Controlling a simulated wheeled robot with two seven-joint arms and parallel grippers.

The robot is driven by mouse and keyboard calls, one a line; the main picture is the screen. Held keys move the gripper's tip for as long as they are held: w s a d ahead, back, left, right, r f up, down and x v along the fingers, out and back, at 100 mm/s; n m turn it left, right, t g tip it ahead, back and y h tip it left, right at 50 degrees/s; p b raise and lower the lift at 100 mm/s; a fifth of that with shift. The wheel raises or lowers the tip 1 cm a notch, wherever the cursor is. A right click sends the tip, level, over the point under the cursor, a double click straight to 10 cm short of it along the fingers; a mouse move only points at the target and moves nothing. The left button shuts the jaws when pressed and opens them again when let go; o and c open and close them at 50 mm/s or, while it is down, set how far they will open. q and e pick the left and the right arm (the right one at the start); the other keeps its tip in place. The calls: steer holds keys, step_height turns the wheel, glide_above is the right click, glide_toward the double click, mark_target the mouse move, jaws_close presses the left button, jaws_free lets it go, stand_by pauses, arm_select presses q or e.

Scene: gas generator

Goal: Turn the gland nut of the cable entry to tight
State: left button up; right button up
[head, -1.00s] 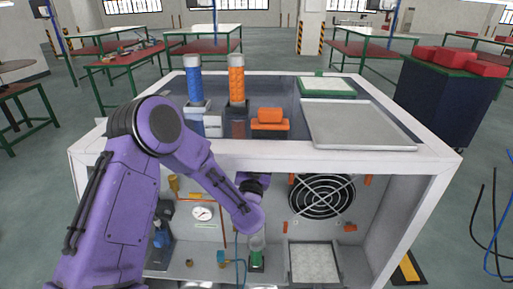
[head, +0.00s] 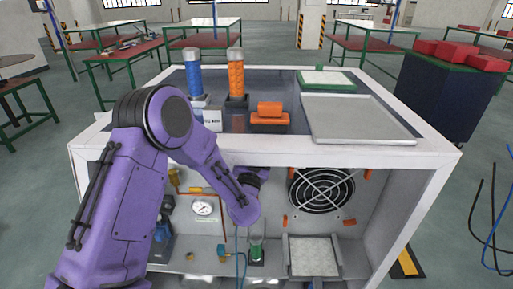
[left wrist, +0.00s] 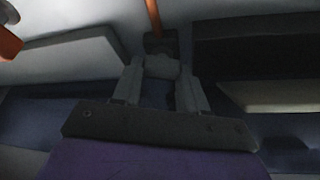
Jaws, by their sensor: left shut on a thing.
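In the left wrist view my left gripper (left wrist: 160,68) has its two grey fingers close together at a small dark block-like fitting (left wrist: 160,42), which I take for the gland nut. An orange-red cable or pipe (left wrist: 153,14) runs from the fitting to the top edge of the picture. The view is dark, and how far the nut is turned cannot be told. My right gripper is not in view.
Inside the cabinet are a round gauge (head: 203,207), a black fan (head: 321,189), a green-based glass cup (head: 257,252) and a white filter panel (head: 313,257). On top stand a blue cylinder (head: 194,74), an orange cylinder (head: 236,75) and a grey tray (head: 355,118).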

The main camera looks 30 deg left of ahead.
arm_select(q)
steer(key=shift+r+m+h, duration=0.1)
steer(key=shift+m+h, duration=1)
steer(key=shift+m, duration=1.3)
steer(key=shift+m+h, duration=1.1)
steer(key=shift+m, duration=1.3)
steer(key=shift+a+m+g, duration=0.1)
steer(key=shift+m+g, duration=0.2)
steer(key=o, duration=1.1)
steer(key=shift+c, duration=0.2)
